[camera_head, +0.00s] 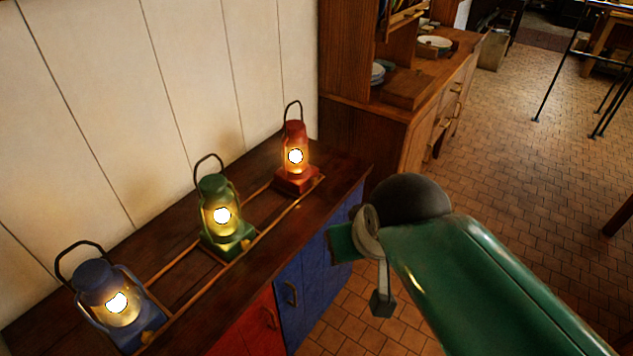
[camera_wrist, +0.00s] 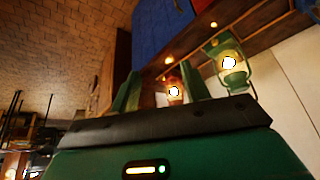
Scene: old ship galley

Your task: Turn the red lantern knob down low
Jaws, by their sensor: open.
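The red lantern (camera_head: 295,152) stands upright and lit at the far end of a row on the dark wooden counter. In the wrist view the red lantern (camera_wrist: 174,88) shows between the two fingers of my gripper (camera_wrist: 161,82), some distance beyond them. My gripper is open and empty, with its fingers apart. In the head view my gripper (camera_head: 362,273) is in front of the counter, to the right of and lower than the red lantern, not touching it. A small brass spot (camera_wrist: 168,61) shows near the red lantern in the wrist view; I cannot tell if it is its knob.
A lit green lantern (camera_head: 220,215) and a lit blue lantern (camera_head: 105,300) stand in the same row, on the counter (camera_head: 262,262) against a pale panelled wall. A wooden dresser (camera_head: 362,125) with dishes stands beyond the red lantern. The tiled floor at right is mostly open.

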